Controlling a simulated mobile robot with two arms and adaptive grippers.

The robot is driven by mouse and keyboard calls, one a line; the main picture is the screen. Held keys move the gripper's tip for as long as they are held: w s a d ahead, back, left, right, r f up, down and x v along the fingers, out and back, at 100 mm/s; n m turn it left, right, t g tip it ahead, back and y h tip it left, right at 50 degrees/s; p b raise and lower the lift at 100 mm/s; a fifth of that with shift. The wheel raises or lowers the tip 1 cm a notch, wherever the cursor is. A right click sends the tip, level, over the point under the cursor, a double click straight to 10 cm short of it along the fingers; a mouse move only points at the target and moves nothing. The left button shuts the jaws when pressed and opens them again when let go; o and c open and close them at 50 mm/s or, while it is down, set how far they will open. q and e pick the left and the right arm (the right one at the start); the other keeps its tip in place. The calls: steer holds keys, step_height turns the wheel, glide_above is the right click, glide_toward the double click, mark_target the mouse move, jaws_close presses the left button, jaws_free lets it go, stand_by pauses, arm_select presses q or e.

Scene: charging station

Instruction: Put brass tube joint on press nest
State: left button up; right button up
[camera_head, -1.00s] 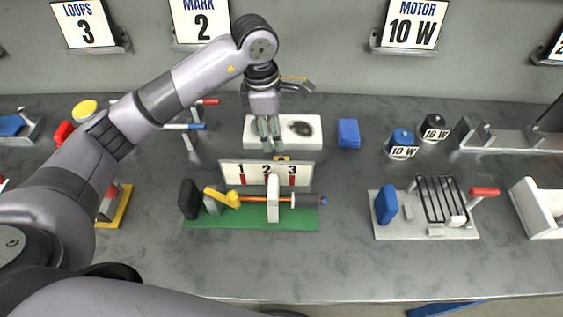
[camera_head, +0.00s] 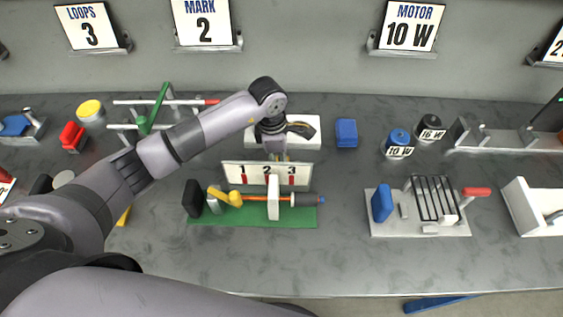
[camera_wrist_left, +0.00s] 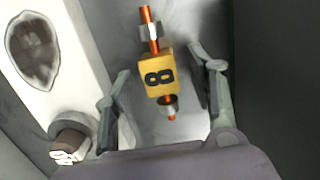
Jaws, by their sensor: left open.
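The fingers are apart, one on each side of the block, with visible gaps. In the head view my left gripper (camera_head: 275,150) points down behind the 1-2-3 board, in front of the white block (camera_head: 309,143); the yellow piece there is mostly hidden. I cannot tell which fixture is the press nest. My right gripper is not in view.
A green-based fixture (camera_head: 240,218) with an orange rod and the 1-2-3 board (camera_head: 265,174) stands in front of the gripper. A grey-based rack (camera_head: 420,225) with a red handle is to the right. A blue block (camera_head: 346,133) stands close right. The front table strip is clear.

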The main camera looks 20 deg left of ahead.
arm_select(q)
steer(key=shift+c, duration=0.4)
jaws_close()
